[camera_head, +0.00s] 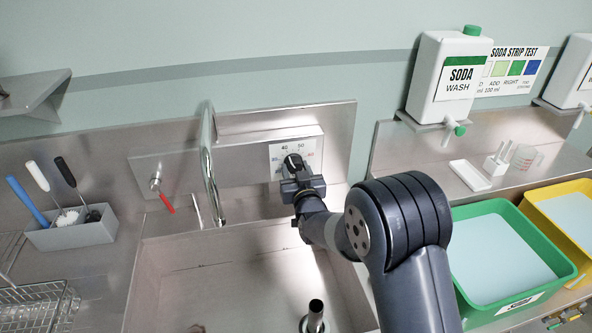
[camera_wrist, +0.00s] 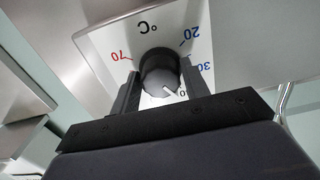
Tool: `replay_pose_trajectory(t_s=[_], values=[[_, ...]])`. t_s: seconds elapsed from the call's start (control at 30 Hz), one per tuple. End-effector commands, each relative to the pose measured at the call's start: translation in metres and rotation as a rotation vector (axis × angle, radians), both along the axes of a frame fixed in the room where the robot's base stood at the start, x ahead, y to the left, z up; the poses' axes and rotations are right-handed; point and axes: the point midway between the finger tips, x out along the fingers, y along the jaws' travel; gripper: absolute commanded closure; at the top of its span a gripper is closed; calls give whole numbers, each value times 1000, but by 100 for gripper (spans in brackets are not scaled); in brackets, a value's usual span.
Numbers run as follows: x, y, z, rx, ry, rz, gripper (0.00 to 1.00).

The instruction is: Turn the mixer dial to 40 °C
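The mixer dial is a black round knob (camera_wrist: 160,72) with a white pointer line, on a white scale plate (camera_wrist: 104,45) marked °C. The wrist view shows the plate upside down, with 70, 20 and 30 readable. The pointer slants to the lower right there, toward a partly hidden number past the 30. The plate also shows in the head view (camera_head: 309,146), with 40 and 50 along its top. My gripper (camera_wrist: 160,72) has one finger on each side of the knob, seemingly touching it. The head view shows my gripper (camera_head: 293,172) against the dial, hiding its lower part.
A curved steel tap (camera_head: 209,165) and a red-handled lever (camera_head: 162,195) stand left of the dial. The sink basin (camera_head: 190,275) lies below. Green (camera_head: 562,268) and yellow trays, with a soda wash bottle (camera_head: 448,80) above, are at the right. A brush holder (camera_head: 75,235) is at the left.

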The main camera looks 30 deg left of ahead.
Motion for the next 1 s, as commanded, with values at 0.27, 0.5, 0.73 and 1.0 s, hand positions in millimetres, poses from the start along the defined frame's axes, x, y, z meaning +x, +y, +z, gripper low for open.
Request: replay_pose_trajectory(t_s=[0.27, 0.5, 0.73, 1.0], values=[[0, 0, 0, 0, 0, 0, 80], [0, 0, -1, 8, 5, 0, 83], [0, 0, -4, 44, 33, 0, 83], [0, 0, 1, 63, 52, 0, 83]])
